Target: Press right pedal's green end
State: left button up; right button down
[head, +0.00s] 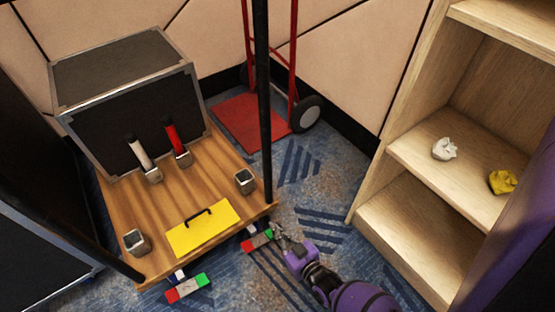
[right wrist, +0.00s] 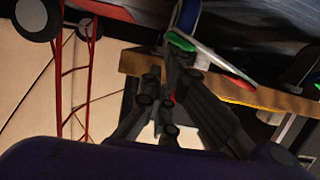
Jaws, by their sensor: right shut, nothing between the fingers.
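The right pedal (head: 257,240) sits low at the front edge of the wooden cart, with a red left end and a green right end (head: 269,233). In the right wrist view the green end (right wrist: 181,42) is right by my fingertips, and the red end (right wrist: 243,83) is farther off. My right gripper (head: 279,231) is shut and empty, at the green end. I cannot tell whether it touches. It also shows in the right wrist view (right wrist: 178,62). The left pedal (head: 188,287), also red and green, is to the left. My left gripper is not in view.
The wooden cart (head: 150,215) carries a black case (head: 130,100), a white lever, a red lever (head: 174,138) and a yellow plate (head: 190,238). A black post (head: 263,100) rises near the right pedal. A wooden shelf (head: 400,215) stands right; patterned carpet lies between.

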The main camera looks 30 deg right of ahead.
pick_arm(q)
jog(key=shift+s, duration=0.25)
pick_arm(e)
jog(key=shift+r, duration=0.1)
pick_arm(q)
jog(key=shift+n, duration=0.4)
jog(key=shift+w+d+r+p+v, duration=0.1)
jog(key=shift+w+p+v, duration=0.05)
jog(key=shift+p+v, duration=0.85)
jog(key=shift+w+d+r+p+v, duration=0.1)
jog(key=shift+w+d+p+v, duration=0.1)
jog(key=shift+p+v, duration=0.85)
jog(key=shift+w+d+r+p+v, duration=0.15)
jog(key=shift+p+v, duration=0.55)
jog(key=shift+p, duration=0.55)
pick_arm(e)
jog(key=s+d+r, duration=0.2)
jog(key=s+r, duration=0.4)
jog(key=s, duration=0.3)
jog(key=shift+s, duration=0.35)
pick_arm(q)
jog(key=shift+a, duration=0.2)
pick_arm(e)
jog(key=shift+f, duration=0.1)
